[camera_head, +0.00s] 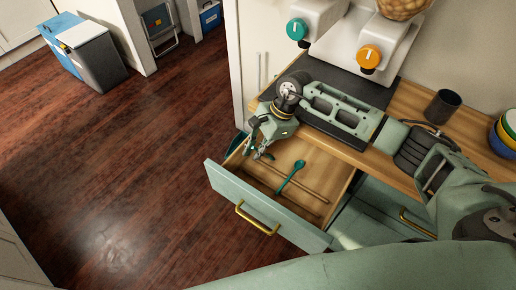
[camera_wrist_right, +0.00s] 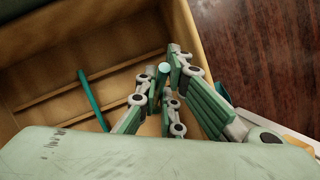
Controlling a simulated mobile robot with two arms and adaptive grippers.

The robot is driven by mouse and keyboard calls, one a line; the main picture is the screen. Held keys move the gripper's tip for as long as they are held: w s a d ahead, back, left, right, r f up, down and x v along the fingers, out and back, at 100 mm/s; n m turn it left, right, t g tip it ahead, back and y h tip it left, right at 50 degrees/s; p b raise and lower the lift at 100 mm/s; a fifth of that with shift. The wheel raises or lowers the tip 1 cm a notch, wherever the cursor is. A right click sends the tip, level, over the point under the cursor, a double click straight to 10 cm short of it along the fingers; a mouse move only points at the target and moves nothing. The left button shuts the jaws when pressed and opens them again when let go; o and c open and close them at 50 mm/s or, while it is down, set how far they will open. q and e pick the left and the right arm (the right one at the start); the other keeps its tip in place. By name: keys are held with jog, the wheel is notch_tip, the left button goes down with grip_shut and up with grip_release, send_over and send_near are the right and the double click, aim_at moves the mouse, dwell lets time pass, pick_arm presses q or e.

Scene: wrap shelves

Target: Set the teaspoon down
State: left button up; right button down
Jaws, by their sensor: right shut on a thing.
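My right gripper (camera_head: 262,153) reaches down into the left end of an open drawer (camera_head: 263,205). It is shut on the teaspoon, mostly hidden by the fingers; a small pale teal end (camera_wrist_right: 165,67) shows between the fingertips in the right wrist view. Whether the teaspoon touches the drawer floor, I cannot tell. A longer teal spoon (camera_head: 291,177) lies in the drawer, to the right of the gripper; its handle also shows in the right wrist view (camera_wrist_right: 91,98). My left gripper is not in view.
Low wooden dividers (camera_head: 300,187) run along the drawer floor. The wooden counter (camera_head: 405,100) above holds a dark cup (camera_head: 442,107), stacked bowls (camera_head: 508,128) and a white appliance with knobs (camera_head: 340,40). The drawer's right part is mostly clear.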

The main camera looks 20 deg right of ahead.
jog(key=shift+f+b, duration=0.2)
jog(key=shift+b, duration=0.1)
jog(key=c, duration=1.9)
grip_release()
jog(key=shift+r, duration=0.1)
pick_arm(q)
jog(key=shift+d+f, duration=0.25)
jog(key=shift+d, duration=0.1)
pick_arm(e)
jog(key=shift+r+p, duration=0.25)
jog(key=shift+p, duration=0.1)
jog(key=shift+d+r, duration=0.2)
jog(key=shift+r, duration=0.05)
pick_arm(q)
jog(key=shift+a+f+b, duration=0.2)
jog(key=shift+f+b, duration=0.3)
jog(key=shift+b, duration=0.25)
pick_arm(e)
jog(key=v, duration=0.6)
jog(key=shift+d+r, duration=0.1)
jog(key=shift+r, duration=0.3)
